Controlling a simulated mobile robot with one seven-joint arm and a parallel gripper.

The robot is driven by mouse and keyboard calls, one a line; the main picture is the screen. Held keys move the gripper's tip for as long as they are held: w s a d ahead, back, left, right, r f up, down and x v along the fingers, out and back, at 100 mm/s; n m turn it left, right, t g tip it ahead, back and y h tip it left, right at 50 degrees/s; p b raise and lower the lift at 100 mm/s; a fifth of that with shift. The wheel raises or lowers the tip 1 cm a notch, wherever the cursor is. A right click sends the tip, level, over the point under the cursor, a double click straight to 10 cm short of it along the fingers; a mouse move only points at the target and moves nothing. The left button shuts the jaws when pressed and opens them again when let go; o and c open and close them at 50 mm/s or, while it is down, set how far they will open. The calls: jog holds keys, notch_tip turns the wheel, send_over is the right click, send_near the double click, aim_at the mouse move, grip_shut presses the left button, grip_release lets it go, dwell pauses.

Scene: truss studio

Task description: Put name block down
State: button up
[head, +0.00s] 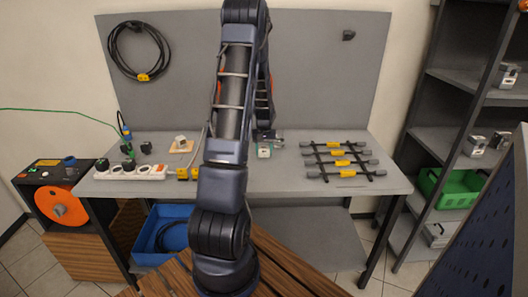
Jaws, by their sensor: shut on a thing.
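My arm reaches across the grey workbench (290,184), and its links hide part of the bench. My gripper (266,142) is over the middle of the bench, right of the arm's links, and small in this view. It is shut on a small white and green block (264,152), which I take to be the name block. The block is at or just above the bench top; I cannot tell whether it touches. Its lettering is too small to read.
A rack of grey-ended bars with yellow labels (340,153) lies to the right. A power strip (130,172), yellow connectors (188,174) and a white piece on a wooden plate (181,146) lie to the left. Bare bench shows between the block and the rack.

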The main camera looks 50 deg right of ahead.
aim_at(264, 147)
jog(key=shift+f, duration=0.15)
jog(key=o, duration=1)
jog(key=shift+f, duration=0.1)
jog(key=shift+c, duration=0.2)
notch_tip(264, 147, up, 12)
jog(key=w+a+r+n+t, duration=0.1)
jog(key=w+a+r, duration=0.1)
jog(key=a+r, duration=0.6)
jog(key=w+a+r+n+h, duration=0.1)
jog(key=a+r+n, duration=0.15)
jog(key=a, duration=0.85)
jog(key=w+a+r+n+t, duration=0.1)
jog(key=w+a+r, duration=0.1)
jog(key=a+r, duration=0.6)
jog(key=s+a+n+t, duration=0.1)
jog(key=s+a, duration=0.4)
jog(key=a, duration=0.3)
jog(key=s+a+r+n, duration=0.1)
jog(key=s+a+n, duration=0.1)
jog(key=s+a, duration=0.3)
jog(key=s+a+r+n+t+y, duration=0.1)
jog(key=s+a, duration=0.4)
jog(key=a, duration=0.6)
jog(key=shift+a+t, duration=0.3)
